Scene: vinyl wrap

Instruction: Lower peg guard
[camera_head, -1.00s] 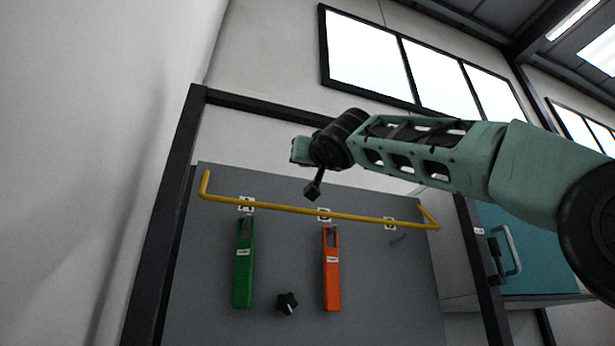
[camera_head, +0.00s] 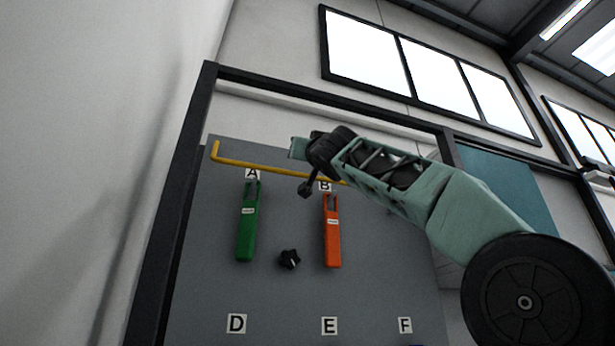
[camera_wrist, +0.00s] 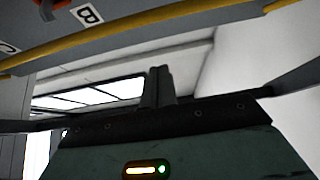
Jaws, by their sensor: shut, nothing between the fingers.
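The peg guard is a yellow bar (camera_head: 265,168) across the upper part of a grey panel (camera_head: 290,300), with a bent end at its left. It crosses just at the top of labels A and B. My arm hides its right part in the head view. The yellow bar also crosses the top of the wrist view (camera_wrist: 130,38). My gripper (camera_head: 304,190) looks small and dark in front of the panel, near label B and just below the bar. In the wrist view its fingers (camera_wrist: 160,80) are together and empty. I cannot tell whether they touch the bar.
A green tag (camera_head: 246,228) hangs under A and an orange tag (camera_head: 332,240) under B. A black knob (camera_head: 289,260) sits between them. Labels D, E and F are lower on the panel. A dark frame post (camera_head: 170,220) and a white wall stand at the left.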

